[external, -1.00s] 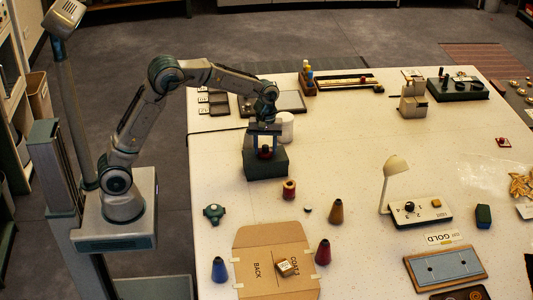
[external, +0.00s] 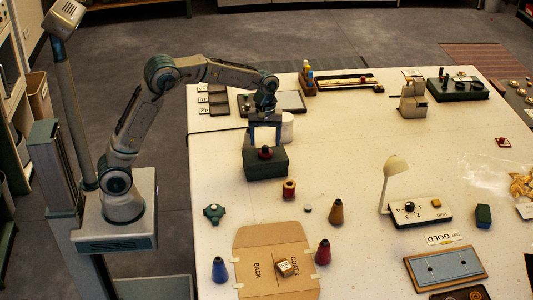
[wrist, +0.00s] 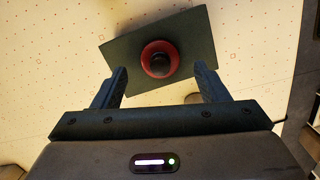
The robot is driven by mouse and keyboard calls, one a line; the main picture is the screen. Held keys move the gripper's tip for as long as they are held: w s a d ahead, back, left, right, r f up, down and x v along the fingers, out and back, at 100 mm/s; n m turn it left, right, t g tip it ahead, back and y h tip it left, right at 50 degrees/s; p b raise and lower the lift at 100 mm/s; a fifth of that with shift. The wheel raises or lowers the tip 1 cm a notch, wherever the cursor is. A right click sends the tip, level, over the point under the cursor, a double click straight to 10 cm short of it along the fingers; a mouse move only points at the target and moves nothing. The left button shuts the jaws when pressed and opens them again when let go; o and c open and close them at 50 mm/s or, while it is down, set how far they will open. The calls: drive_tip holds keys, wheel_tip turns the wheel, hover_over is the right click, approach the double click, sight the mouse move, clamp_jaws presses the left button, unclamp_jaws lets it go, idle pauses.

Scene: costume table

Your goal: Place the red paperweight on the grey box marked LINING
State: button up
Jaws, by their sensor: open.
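The red paperweight (external: 265,153), round with a dark knob, rests on top of the dark grey box (external: 266,166) near the table's left side. In the wrist view the red paperweight (wrist: 160,59) sits near the middle of the box top (wrist: 196,37). No LINING mark can be read on the box in either view. My gripper (external: 265,143) is open and empty just above the paperweight. In the wrist view its two fingers (wrist: 160,76) stand apart on either side, clear of the paperweight.
A white cylinder (external: 287,127) stands close behind the box. A red and tan spool (external: 289,189) stands in front of it. A cardboard sheet (external: 251,254) lies nearer, with cones around it. A white lamp (external: 393,170) stands to the right. The table's middle is largely clear.

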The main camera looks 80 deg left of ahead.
wheel_tip(320, 180, up, 8)
drive_tip(key=a, duration=0.1)
drive_tip(key=s+d+r+m+t, duration=0.1)
drive_tip(key=s+d+m, duration=0.3)
drive_tip(key=s, duration=0.3)
drive_tip(key=s+d+r+m+t, duration=0.1)
drive_tip(key=s+d+r+m, duration=0.1)
drive_tip(key=s+d+m, duration=0.35)
drive_tip(key=s+d+f+m, duration=0.1)
drive_tip(key=s+f+m, duration=0.2)
drive_tip(key=s, duration=0.5)
drive_tip(key=s+d+f+m+t+y, duration=0.1)
drive_tip(key=s+f+m, duration=0.2)
drive_tip(key=s, duration=0.4)
drive_tip(key=shift+s+d+f, duration=0.2)
drive_tip(key=shift+s+f, duration=0.2)
drive_tip(key=shift+f, duration=0.05)
